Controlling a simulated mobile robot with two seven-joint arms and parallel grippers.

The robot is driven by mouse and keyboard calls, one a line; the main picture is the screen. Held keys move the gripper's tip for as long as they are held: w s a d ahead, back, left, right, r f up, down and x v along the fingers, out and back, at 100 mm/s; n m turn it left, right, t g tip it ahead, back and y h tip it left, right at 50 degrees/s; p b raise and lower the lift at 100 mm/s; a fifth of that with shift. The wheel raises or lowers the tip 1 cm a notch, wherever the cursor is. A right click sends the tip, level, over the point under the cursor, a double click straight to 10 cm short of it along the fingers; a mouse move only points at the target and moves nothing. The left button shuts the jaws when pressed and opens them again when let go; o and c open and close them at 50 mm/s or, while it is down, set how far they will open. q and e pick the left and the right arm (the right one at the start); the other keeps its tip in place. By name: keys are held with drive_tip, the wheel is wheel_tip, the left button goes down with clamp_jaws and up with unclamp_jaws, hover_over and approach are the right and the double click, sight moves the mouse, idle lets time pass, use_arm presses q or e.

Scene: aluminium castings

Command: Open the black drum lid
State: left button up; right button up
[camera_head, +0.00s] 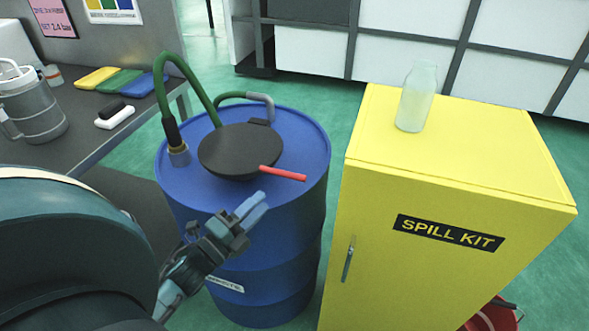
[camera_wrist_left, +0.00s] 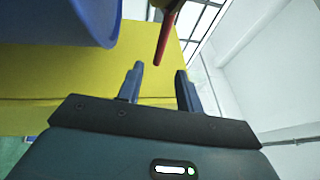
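The black round lid (camera_head: 232,150) lies shut on top of the blue drum (camera_head: 303,215), with its hinge at the back. Its red handle (camera_head: 283,173) sticks out to the right. My left gripper (camera_head: 254,208) is in front of the drum, below and a little left of the handle's end. In the left wrist view my gripper (camera_wrist_left: 158,76) is open and empty, and the red handle (camera_wrist_left: 164,42) lies just beyond the gap between the fingertips, apart from them. The drum (camera_wrist_left: 75,18) fills the upper left there. My right gripper is not in view.
A yellow spill kit cabinet (camera_head: 438,285) with a glass bottle (camera_head: 416,98) on top stands close right of the drum. A green hose (camera_head: 190,72) rises from the drum's left side. A grey bench (camera_head: 88,155) with a jug (camera_head: 32,105) is at left.

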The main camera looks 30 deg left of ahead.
use_arm(q)
drive_tip(key=p+x, duration=0.1)
drive_tip(key=x, duration=1.1)
drive_tip(key=shift+w+d+r, duration=0.1)
drive_tip(key=shift+w, duration=0.15)
clamp_jaws()
